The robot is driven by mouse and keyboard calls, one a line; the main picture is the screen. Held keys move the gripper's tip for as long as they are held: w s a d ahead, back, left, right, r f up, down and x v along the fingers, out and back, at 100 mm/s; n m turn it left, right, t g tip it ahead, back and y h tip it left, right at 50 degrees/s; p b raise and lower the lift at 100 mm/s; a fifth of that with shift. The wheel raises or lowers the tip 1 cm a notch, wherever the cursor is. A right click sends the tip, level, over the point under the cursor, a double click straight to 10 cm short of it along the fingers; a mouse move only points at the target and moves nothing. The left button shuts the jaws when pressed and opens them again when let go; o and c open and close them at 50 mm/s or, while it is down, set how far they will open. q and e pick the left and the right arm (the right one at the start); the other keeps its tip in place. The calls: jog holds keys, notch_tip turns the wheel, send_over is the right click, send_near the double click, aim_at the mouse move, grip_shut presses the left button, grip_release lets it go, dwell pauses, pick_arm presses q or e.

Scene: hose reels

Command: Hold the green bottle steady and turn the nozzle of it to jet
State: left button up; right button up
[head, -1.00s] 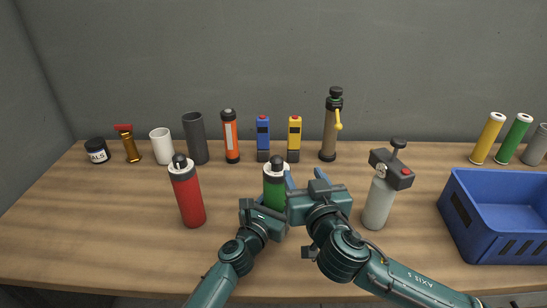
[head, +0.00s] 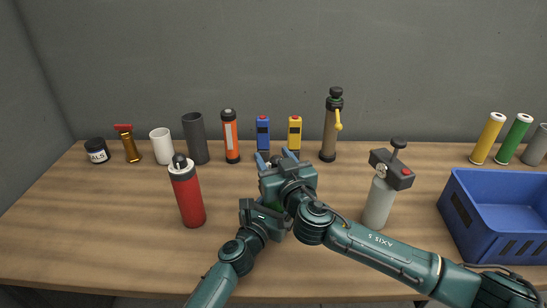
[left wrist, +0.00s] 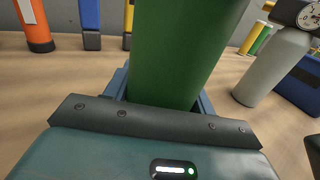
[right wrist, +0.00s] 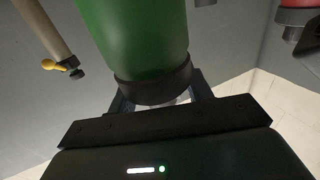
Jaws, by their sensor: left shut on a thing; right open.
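The green bottle is almost fully hidden behind my grippers in the head view. Its green body (left wrist: 180,50) fills the middle of the left wrist view, between the fingers of my left gripper (head: 268,205), which is shut on it. The right wrist view, which looks upside down, shows the green body (right wrist: 135,35) and the black collar (right wrist: 155,88) at its top end. My right gripper (head: 277,160) is open over the top of the bottle, its fingers around the collar end. The nozzle's setting and any marks on it are hidden.
A red bottle (head: 187,195) stands to the left and a grey bottle with a gauge head (head: 379,200) to the right. A row of cylinders and small devices, including a tan pump (head: 329,135), lines the back. A blue crate (head: 500,225) is at the right.

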jog(key=shift+w+a, duration=0.1)
jog(key=shift+w, duration=0.15)
jog(key=shift+c, duration=0.5)
jog(key=c, duration=0.9)
